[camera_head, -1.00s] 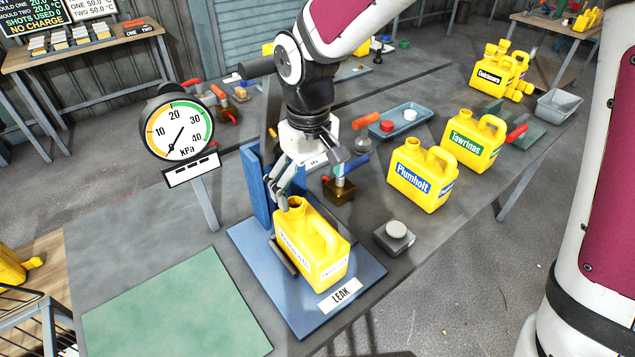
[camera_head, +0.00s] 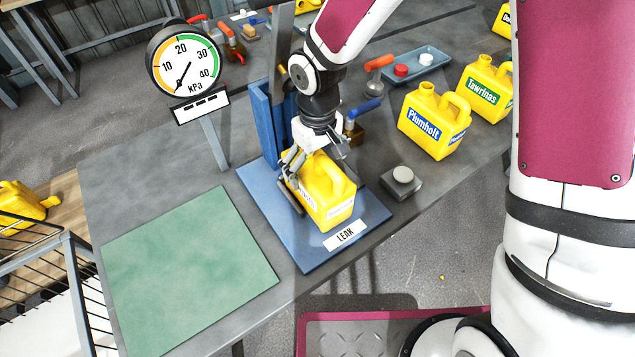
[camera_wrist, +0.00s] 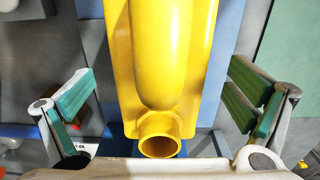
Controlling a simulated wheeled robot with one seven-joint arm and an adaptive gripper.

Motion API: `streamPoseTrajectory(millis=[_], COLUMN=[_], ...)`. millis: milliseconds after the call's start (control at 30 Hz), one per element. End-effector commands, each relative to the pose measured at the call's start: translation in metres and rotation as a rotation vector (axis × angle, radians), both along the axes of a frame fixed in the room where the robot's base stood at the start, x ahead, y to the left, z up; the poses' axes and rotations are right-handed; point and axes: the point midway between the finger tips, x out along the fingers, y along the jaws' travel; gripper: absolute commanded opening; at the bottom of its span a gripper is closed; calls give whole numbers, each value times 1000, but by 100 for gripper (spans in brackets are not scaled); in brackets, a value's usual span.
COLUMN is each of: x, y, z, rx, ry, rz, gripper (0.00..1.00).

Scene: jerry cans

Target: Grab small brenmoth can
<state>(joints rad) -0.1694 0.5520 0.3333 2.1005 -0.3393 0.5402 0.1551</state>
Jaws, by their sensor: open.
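A yellow can (camera_head: 333,205) stands upright on the blue plate (camera_head: 300,255) marked LEAK. Its white label is partly covered and I cannot read the name. My gripper (camera_head: 312,160) is just above and over the back of this can, around its neck end. In the wrist view the can (camera_wrist: 165,60) lies between the two spread green-padded fingers of my gripper (camera_wrist: 163,100), with its open spout toward the palm. There is a gap on both sides, so the fingers do not touch it.
Yellow cans labelled Plumholt (camera_head: 425,125) and Tawrinas (camera_head: 483,90) stand to the right. A pressure gauge (camera_head: 185,62) rises behind left. A grey block with a round button (camera_head: 401,180) sits right of the plate. The green mat (camera_head: 190,270) at left is bare.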

Motion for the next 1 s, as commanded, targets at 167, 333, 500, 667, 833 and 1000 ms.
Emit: streamPoseTrajectory(millis=[167, 333, 500, 667, 833, 1000], x=[-1, 0, 0, 0, 0, 0], y=[0, 0, 0, 0, 0, 0], z=[-21, -25, -25, -25, -25, -25], rx=[-1, 0, 0, 0, 1, 0], ry=[1, -1, -1, -1, -1, 0], rz=[0, -1, -1, -1, -1, -1], gripper=[98, 98, 89, 53, 44, 44])
